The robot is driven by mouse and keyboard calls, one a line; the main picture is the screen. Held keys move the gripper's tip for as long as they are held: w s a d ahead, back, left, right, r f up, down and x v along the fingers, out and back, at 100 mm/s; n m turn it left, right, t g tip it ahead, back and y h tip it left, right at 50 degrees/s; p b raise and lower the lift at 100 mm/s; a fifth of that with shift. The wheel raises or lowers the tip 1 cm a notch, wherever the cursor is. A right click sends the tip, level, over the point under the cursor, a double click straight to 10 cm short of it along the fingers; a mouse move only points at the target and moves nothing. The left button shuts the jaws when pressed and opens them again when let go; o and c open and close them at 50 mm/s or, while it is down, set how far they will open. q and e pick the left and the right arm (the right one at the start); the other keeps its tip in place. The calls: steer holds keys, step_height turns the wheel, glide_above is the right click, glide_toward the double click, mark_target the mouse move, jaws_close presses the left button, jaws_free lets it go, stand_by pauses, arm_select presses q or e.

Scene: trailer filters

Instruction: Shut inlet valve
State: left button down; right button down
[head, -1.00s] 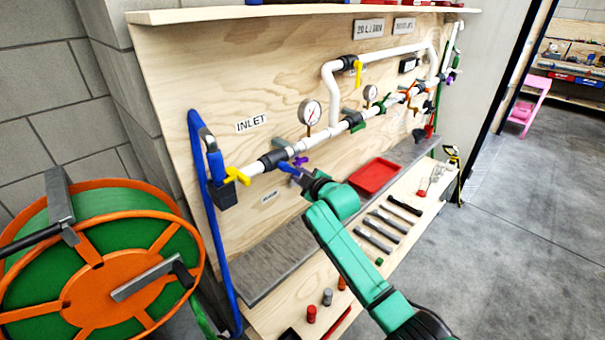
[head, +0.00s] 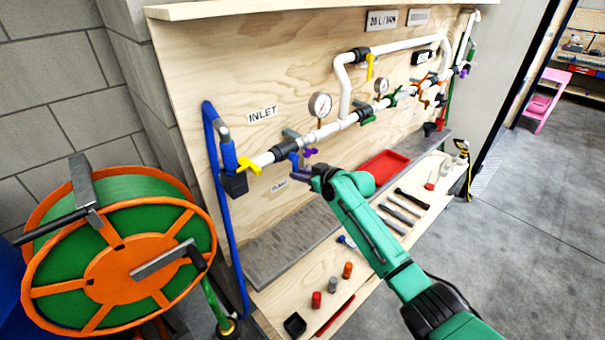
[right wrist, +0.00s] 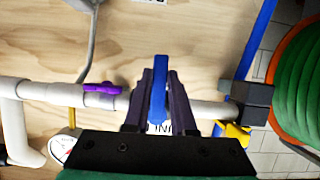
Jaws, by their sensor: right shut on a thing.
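The INLET label (head: 262,115) is on the plywood panel above the left end of a white pipe (head: 326,132). A yellow handle (head: 249,166) sits on the pipe's left end, below the label. A blue handle (head: 293,160) hangs at the pipe to its right. My right gripper (head: 301,175) is at the blue handle. In the right wrist view, its dark fingers (right wrist: 157,98) are shut on the blue handle (right wrist: 158,90), which looks crosswise to the pipe. The yellow handle (right wrist: 232,131) is clear of the fingers there. My left gripper is out of view.
A purple handle (head: 310,152) is close to my right gripper, on the same pipe. Gauges (head: 320,106) and more valves follow to the right. An orange and green hose reel (head: 122,265) stands at left.

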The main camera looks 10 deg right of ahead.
steer(key=shift+a, duration=0.1)
stand_by(0.5)
steer(key=c, duration=0.7)
jaws_free()
steer(key=shift+c, duration=0.2)
steer(key=shift+s, duration=0.15)
steer(key=b+v, duration=0.3)
steer(key=v, duration=1.1)
steer(key=shift+d, duration=0.25)
steer(key=shift+s, duration=0.1)
